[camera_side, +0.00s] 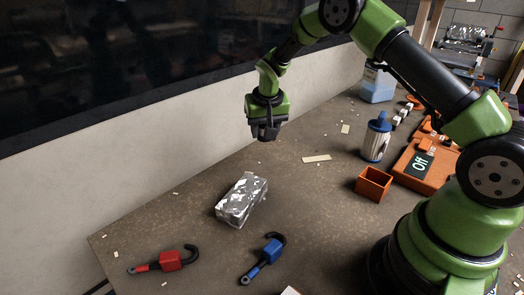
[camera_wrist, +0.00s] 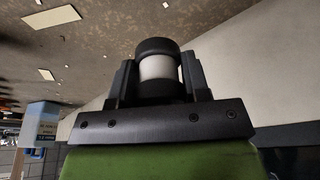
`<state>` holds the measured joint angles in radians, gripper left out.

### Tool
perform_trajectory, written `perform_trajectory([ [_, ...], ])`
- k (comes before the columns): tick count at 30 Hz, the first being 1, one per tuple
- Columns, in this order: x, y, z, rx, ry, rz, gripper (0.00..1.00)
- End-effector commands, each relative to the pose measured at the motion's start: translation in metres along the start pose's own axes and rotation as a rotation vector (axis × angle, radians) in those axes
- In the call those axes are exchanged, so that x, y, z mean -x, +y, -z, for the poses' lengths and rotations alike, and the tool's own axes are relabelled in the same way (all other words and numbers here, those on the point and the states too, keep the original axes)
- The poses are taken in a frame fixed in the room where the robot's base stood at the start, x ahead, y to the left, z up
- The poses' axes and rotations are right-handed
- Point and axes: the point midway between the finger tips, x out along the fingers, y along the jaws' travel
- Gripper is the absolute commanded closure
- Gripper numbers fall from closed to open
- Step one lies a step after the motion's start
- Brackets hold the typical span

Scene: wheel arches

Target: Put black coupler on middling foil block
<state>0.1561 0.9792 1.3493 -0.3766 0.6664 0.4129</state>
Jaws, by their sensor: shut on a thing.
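My gripper (camera_side: 264,131) hangs in the air over the far side of the table, pointing down. In the wrist view my gripper (camera_wrist: 160,84) is shut on a short cylinder with black ends and a pale middle band, which I take as the black coupler (camera_wrist: 157,67). In the side view the coupler is too dark and small to make out between the fingers. The foil block (camera_side: 242,199), silver and crinkled, lies on the table below and in front of the gripper, apart from it.
A red hook tool (camera_side: 170,261) and a blue hook tool (camera_side: 270,252) lie in front. A pale flat strip (camera_side: 317,158) lies mid-table. A wall borders the back.

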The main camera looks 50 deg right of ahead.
Motion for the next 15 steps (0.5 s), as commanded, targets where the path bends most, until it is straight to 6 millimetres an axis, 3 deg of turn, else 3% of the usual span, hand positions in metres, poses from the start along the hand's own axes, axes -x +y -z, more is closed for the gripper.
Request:
perform_trajectory([
  [4,0.028,-0.026,-0.018,0.104,0.0,0.031,0.79],
  [9,0.06,-0.063,-0.063,0.3,-0.001,0.085,0.79],
  [15,0.08,-0.083,-0.102,0.452,-0.001,0.126,0.79],
])
